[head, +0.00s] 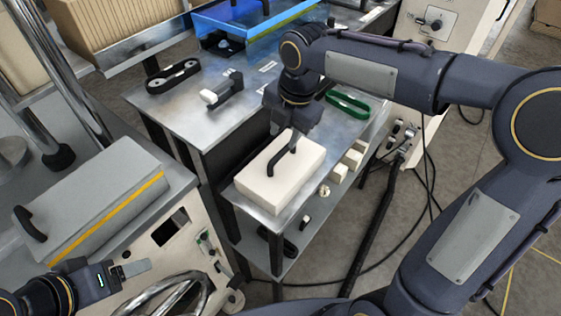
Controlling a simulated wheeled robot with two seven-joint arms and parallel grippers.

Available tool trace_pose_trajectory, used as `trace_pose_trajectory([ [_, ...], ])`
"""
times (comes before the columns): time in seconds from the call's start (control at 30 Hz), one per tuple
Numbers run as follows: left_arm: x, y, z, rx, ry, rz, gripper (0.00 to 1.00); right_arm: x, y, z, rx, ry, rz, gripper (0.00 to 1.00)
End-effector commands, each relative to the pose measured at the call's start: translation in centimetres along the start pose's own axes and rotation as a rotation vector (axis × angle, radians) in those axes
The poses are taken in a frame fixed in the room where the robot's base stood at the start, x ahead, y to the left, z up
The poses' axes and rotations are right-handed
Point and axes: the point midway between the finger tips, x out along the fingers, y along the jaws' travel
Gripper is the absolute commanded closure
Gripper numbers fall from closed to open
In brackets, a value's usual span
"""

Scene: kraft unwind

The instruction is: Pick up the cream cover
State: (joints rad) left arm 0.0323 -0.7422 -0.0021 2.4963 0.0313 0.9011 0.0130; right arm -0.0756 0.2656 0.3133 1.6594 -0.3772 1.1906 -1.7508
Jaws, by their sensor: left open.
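The cream cover (262,187) is a pale block with a dark arched handle (275,163) on top. It lies on the lower front part of the metal bench. My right gripper (293,128) reaches down from above to the far end of the cover, at the handle. Its fingertips are hidden or merge with the dark handle, so I cannot tell whether they hold it. My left gripper (118,274) is open at the lower left, away from the cover, beside the cream machine front.
Small cream blocks (352,159) stand right of the cover. A green ring-shaped part (348,104), a blue tray (262,34) and black parts lie farther back on the bench. A grey cover with yellow stripe (92,200) is at left. Cables run across the floor.

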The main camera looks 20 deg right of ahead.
Motion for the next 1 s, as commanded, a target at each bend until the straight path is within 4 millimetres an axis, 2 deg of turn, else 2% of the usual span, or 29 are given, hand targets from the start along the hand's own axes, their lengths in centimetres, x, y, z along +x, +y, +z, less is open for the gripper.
trace_pose_trajectory([
  [0.5,-0.1,0.0,0.0,0.0,0.0,0.0,0.29,6.6,-0.6,0.0,0.0,0.002,-0.002,0.64],
  [0.83,-0.1,0.0,0.0,0.0,0.0,0.0,0.29,7.3,-0.6,0.0,0.001,0.0,0.001,0.64],
  [1.0,-0.1,0.0,0.0,0.0,0.0,0.0,0.29,7.3,-0.6,0.0,0.001,0.0,0.0,0.86],
])
